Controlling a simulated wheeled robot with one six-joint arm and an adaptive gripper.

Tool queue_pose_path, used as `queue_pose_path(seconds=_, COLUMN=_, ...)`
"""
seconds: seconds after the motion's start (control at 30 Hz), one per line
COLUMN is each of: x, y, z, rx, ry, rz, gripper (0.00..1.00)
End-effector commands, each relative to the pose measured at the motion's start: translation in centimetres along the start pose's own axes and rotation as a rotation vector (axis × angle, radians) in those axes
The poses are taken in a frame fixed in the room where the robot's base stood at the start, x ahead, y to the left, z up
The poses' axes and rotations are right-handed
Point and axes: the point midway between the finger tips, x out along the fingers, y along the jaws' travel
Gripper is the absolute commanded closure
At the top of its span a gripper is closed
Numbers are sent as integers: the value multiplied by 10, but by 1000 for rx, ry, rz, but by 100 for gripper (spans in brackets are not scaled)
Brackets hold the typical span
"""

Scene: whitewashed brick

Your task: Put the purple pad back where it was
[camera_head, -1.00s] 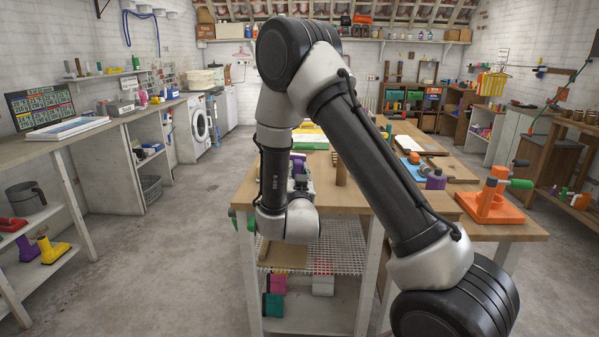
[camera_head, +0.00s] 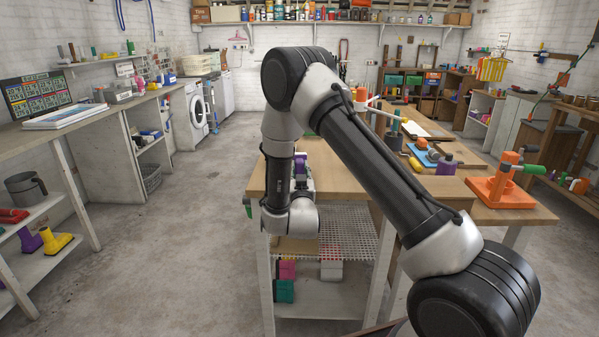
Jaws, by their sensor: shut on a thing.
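A purple piece (camera_head: 300,164), seemingly the purple pad, shows just above my gripper (camera_head: 303,184), over the near wooden table (camera_head: 345,183). My gripper is shut on it, but my own wrist and forearm hide most of the jaws and the piece. I cannot tell whether it touches the table top.
An orange clamp-like stand (camera_head: 500,185) is on the table's right part. A mesh shelf (camera_head: 345,222) is below the table top. Open concrete floor (camera_head: 200,225) lies to the left.

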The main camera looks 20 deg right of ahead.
Motion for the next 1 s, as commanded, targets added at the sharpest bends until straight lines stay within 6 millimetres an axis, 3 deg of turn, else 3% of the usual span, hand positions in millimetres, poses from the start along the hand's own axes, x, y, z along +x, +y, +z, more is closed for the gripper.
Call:
queue_pose_path(seconds=0.23, x=0, y=0, z=2, rx=0, ry=0, rz=0, gripper=93)
queue_pose_path(seconds=0.27, x=0, y=0, z=2, rx=0, ry=0, rz=0, gripper=72)
queue_pose_path(seconds=0.37, x=0, y=0, z=2, rx=0, ry=0, rz=0, gripper=54)
queue_pose_path(seconds=0.4, x=0, y=0, z=2, rx=0, ry=0, rz=0, gripper=52)
queue_pose_path(seconds=0.73, x=0, y=0, z=-2, rx=1, ry=1, rz=0, gripper=52)
queue_pose_path(seconds=0.87, x=-17, y=-1, z=0, rx=-1, ry=-3, rz=-3, gripper=52)
queue_pose_path(seconds=1.0, x=-48, y=-1, z=0, rx=-1, ry=-4, rz=-4, gripper=52)
